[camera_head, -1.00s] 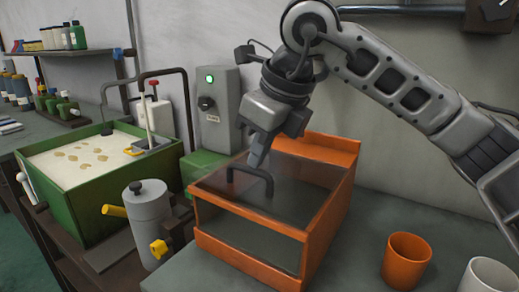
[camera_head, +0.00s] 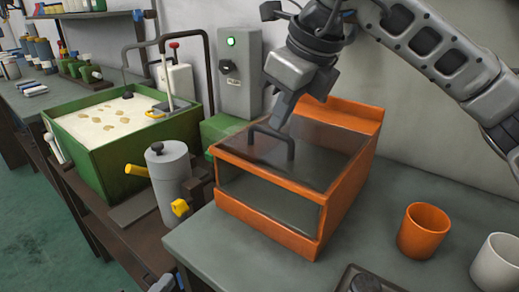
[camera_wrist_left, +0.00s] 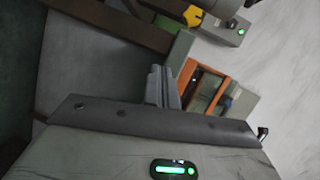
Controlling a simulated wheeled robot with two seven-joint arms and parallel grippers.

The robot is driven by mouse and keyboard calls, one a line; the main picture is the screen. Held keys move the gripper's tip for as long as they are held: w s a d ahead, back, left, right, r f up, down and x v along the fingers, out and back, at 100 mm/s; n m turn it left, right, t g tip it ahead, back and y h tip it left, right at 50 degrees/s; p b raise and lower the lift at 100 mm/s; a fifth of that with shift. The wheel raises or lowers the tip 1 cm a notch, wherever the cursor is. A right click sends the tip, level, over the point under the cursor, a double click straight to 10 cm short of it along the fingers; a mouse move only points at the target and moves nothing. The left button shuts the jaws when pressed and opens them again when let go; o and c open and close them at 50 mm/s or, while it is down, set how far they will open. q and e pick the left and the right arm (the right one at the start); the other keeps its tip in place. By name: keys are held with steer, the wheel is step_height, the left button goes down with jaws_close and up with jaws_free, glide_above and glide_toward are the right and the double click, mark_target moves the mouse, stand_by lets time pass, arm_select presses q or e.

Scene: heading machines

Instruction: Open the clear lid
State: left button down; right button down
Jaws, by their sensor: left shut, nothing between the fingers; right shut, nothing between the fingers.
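The clear lid (camera_head: 318,165) lies flat and closed on top of the orange-framed box (camera_head: 268,238). A black bar handle (camera_head: 292,150) stands up from the lid. My right gripper (camera_head: 277,122) reaches down from the upper right. It is shut and empty, its tips right at the handle; I cannot tell whether they touch it. My left gripper (camera_wrist_left: 160,86) is shut and empty in the left wrist view, with the orange box (camera_wrist_left: 188,75) beyond it.
A green tub (camera_head: 110,165) of pale material stands at the left, with a grey cylinder (camera_head: 170,180) with yellow handles between it and the box. An orange cup (camera_head: 423,232) and a white cup (camera_head: 497,264) stand right of the box. The bench in front is mostly clear.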

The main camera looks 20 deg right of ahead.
arm_select(q)
step_height(320, 180, up, 5)
steer(key=w+d+m+h, duration=0.1)
steer(key=w+m+h, duration=0.1)
steer(key=m, duration=1.1)
steer(key=m+g+h, duration=0.1)
steer(key=m+h, duration=0.4)
steer(key=m, duration=0.6)
glide_toward(261, 159)
steer(key=r, duration=0.1)
steer(key=x, duration=0.9)
steer(key=shift+w+d+r+g+h, duration=0.15)
steer(key=shift+d+r+g+h, duration=0.05)
steer(key=shift+r+g+h, duration=0.1)
steer(key=shift+w+d+r, duration=0.1)
steer(key=shift+d+r, duration=0.05)
steer(key=shift+r, duration=1.05)
arm_select(e)
steer(key=shift+s+a+f, duration=0.1)
steer(key=shift+s, duration=0.05)
